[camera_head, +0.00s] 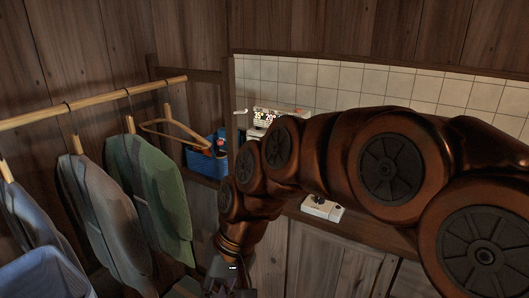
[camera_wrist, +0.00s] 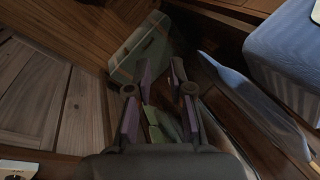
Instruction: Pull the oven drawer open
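I cannot make out an oven drawer in either view. In the head view, wooden cabinet fronts (camera_head: 315,262) stand below a counter, partly hidden by my arm. My gripper (camera_head: 228,285) hangs low at the bottom edge of the head view, left of these fronts. In the wrist view my gripper (camera_wrist: 161,78) points down with its two fingers apart. Nothing is clearly held; green material (camera_wrist: 163,127) shows between the fingers, and I cannot tell how near it is.
Clothes, including a green garment (camera_head: 150,185), hang from a wooden rail (camera_head: 95,102) at left. A green-grey box (camera_wrist: 140,50) lies beyond the fingers.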

